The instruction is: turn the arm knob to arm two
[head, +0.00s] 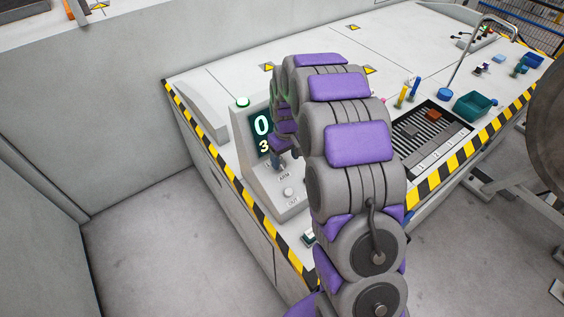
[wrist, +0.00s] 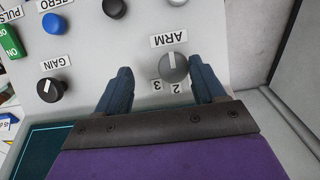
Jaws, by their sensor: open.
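The grey arm knob (wrist: 174,67) is on the white panel in the wrist view, under an upside-down ARM label. Its white line points up in the picture, toward that label; the numbers 2 and 3 are printed below it. My gripper (wrist: 163,67) is open, one dark blue finger on each side of the knob. The right finger is close to the knob, and a wider gap shows on the left; I cannot tell whether either touches. In the head view my gripper (head: 285,160) is at the sloped console (head: 262,180) and hides the arm knob.
A black GAIN knob (wrist: 50,90), a green switch (wrist: 10,41) and a blue button (wrist: 54,23) are on the panel to the left. The console display (head: 262,132) shows 0 and 3. A knob (head: 288,192) is near the OUT label. A teal bin (head: 474,104) stands farther right.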

